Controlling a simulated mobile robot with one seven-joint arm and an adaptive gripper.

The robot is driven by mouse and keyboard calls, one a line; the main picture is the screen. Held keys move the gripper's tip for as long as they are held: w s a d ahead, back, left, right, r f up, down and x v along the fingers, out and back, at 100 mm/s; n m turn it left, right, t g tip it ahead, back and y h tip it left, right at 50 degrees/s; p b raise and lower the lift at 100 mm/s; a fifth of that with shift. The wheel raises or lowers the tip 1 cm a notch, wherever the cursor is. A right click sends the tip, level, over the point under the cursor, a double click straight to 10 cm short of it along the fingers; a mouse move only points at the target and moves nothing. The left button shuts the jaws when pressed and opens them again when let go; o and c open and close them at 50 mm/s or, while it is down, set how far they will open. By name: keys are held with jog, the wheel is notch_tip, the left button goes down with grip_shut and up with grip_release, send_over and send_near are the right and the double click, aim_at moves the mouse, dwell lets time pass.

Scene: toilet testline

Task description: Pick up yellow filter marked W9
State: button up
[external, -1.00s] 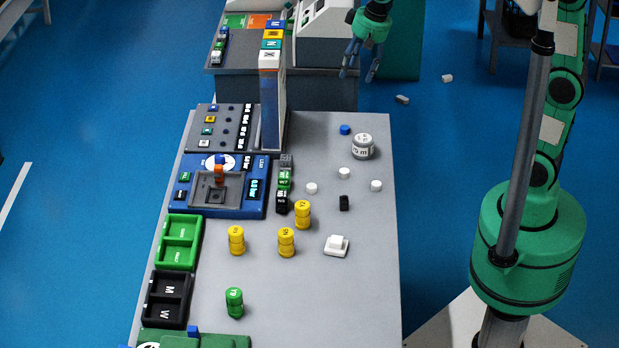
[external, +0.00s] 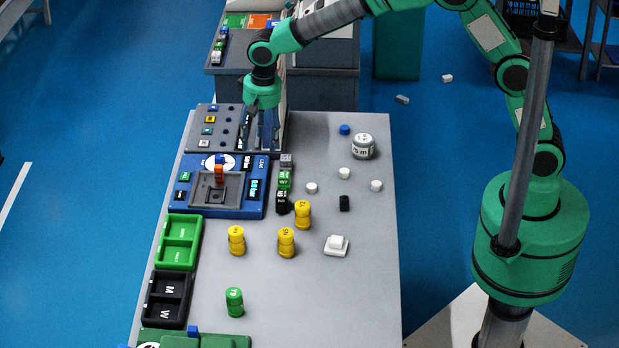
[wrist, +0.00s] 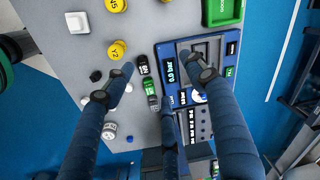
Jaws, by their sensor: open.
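Three yellow ribbed filters stand upright on the grey table: a rear one (external: 302,214), a front one (external: 286,242) and a left one (external: 236,240). In the wrist view the filter nearest my fingers (wrist: 117,50) appears marked Y2. Another (wrist: 115,5) appears marked Y5. The third (wrist: 163,1) is cut off at the top edge, its mark unreadable. I cannot make out W9 on any yellow filter. My gripper (external: 262,147) points down, open and empty, above the table's far part near the grey panel, behind the filters. Its fingers (wrist: 157,66) are spread wide in the wrist view.
A blue gauge device (external: 255,205) and a row of small blocks (external: 284,180) lie between my gripper and the filters. Green (external: 196,243) and black (external: 187,300) trays line the left edge. A green filter (external: 234,302) stands in front. The front right table is clear.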

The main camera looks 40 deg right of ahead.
jog(key=p, duration=0.2)
send_over(236, 231)
notch_tip(236, 231, down, 11)
jog(key=shift+w+r+m+g+h, duration=0.2)
jog(key=shift+m+g+h, duration=0.1)
jog(key=shift+g, duration=0.1)
jog(key=shift+f+b, duration=0.15)
jog(key=shift+b, duration=0.15)
jog(key=shift+f+b, duration=0.5)
jog(key=shift+f, duration=3.65)
jog(key=shift+f, duration=0.15)
jog(key=shift+s+f+b, duration=0.15)
jog(key=shift+f+b, duration=0.4)
jog(key=shift+f, duration=1.9)
jog(key=c, duration=1.3)
